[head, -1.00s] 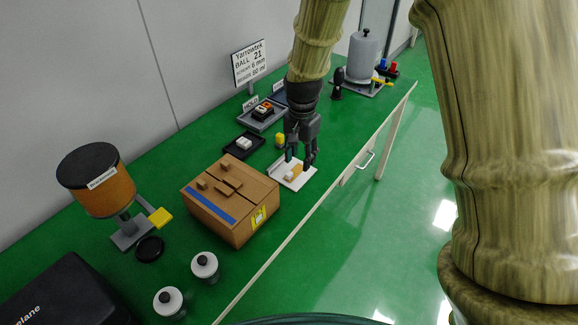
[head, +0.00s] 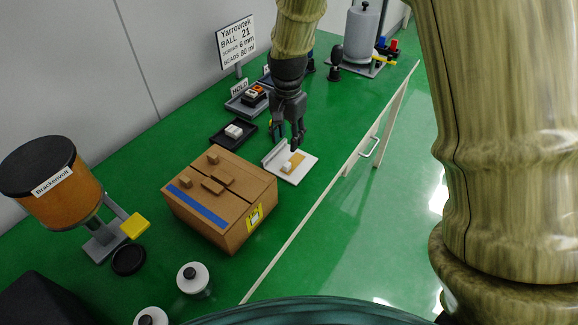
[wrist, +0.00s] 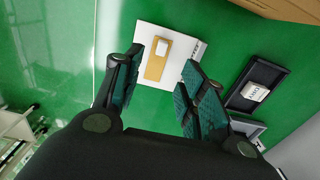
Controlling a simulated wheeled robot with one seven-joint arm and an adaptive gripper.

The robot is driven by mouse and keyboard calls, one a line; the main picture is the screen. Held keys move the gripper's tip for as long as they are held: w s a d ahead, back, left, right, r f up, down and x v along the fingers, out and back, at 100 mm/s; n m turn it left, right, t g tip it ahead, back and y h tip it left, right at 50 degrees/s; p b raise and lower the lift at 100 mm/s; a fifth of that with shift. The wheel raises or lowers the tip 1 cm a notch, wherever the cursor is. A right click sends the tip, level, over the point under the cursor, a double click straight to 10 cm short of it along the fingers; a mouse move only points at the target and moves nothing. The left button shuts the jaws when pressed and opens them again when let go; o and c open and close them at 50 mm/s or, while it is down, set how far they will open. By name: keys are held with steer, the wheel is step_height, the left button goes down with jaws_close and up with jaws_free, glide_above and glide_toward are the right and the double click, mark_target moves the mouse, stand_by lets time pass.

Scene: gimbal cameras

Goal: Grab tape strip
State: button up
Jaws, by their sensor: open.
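A tan strip (head: 297,160), which looks like the tape strip, lies on a white plate (head: 301,174) with a raised back edge. A small white block (head: 287,167) sits on or against the strip. My gripper (head: 288,138) is open and empty, above the back of the plate. In the wrist view, the strip (wrist: 154,68) and the white block (wrist: 162,47) show beyond and between the spread fingertips of my gripper (wrist: 160,76). Neither finger visibly touches the strip. A blue strip (head: 196,205) also lies along the top of the cardboard box (head: 240,190).
The box stands just left of the plate. A black tray (head: 220,143) with white pieces and a grey tray (head: 240,105) lie behind. A dispenser (head: 55,190) and lidded jars (head: 193,278) are at left. The table's front edge runs close to the plate.

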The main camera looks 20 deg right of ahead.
mark_target(287, 164)
steer(key=shift+a+f+p, duration=0.15)
steer(key=shift+f+p, duration=1.05)
steer(key=shift+f, duration=4)
steer(key=shift+c, duration=0.5)
steer(key=c, duration=0.7)
